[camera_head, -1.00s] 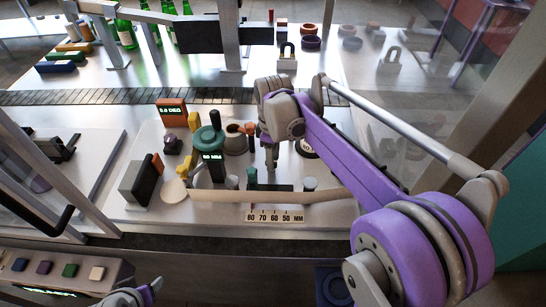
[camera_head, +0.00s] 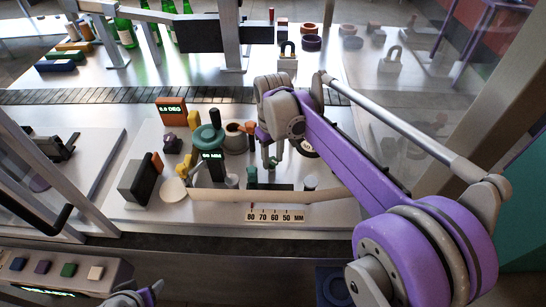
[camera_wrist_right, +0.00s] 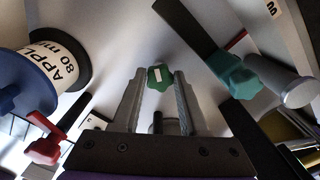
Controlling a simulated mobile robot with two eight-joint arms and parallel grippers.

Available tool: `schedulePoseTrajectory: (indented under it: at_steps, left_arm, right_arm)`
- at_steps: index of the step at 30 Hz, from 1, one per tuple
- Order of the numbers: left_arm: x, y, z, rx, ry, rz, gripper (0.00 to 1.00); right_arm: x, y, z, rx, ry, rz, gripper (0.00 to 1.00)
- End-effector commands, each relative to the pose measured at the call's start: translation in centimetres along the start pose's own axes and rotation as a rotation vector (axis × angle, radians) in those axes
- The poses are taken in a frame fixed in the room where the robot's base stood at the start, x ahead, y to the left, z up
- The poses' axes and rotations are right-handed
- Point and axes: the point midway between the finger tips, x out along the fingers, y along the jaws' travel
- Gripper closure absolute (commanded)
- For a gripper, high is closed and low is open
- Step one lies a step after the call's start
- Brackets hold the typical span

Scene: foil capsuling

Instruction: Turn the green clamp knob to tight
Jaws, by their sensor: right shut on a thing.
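A small dark green knob with a white mark (camera_wrist_right: 160,77) sits between the fingertips of my right gripper (camera_wrist_right: 160,84) in the right wrist view. The fingers are shut on its sides. In the head view my right gripper (camera_head: 269,161) points down at the station plate, and its fingers largely hide the knob. A separate teal knob (camera_wrist_right: 238,76) stands to the right in the wrist view, apart from the fingers. Only a bit of my left arm shows at the bottom edge of the head view, without its fingers.
A teal handwheel (camera_head: 208,135) stands left of my right gripper, with a display below it. A beige bar (camera_head: 225,195) and a millimetre scale (camera_head: 275,214) lie in front. An orange readout (camera_head: 171,110) stands at the back left. A label roll (camera_wrist_right: 50,70) is close left in the wrist view.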

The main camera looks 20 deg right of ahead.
Motion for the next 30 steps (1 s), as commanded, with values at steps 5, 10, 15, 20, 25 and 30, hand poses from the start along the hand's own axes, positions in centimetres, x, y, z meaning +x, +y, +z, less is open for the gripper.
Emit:
schedulePoseTrajectory:
  at_steps: [5,10,15,20,25,30]
  left_arm:
    - [0.15,0.00,0.18,0.000,-0.002,0.000,0.36]
    - [0.25,0.00,0.31,0.000,-0.003,0.000,0.36]
    - [0.34,0.00,0.42,0.000,-0.004,0.000,0.36]
    - [0.41,0.00,0.51,0.000,-0.005,0.000,0.36]
    - [0.47,0.00,0.57,0.000,-0.005,0.000,0.36]
    - [0.51,0.00,0.62,0.000,-0.006,0.000,0.36]
  right_arm:
    - [-0.01,-0.06,0.00,0.165,0.000,0.001,1.00]
    - [-0.01,-0.12,-0.02,0.327,0.000,0.001,1.00]
    - [-0.01,-0.19,-0.05,0.488,0.000,0.001,1.00]
    - [-0.02,-0.24,-0.08,0.632,0.000,0.001,1.00]
    - [-0.03,-0.28,-0.13,0.766,0.001,0.001,1.00]
    - [-0.04,-0.31,-0.16,0.868,0.000,0.000,1.00]
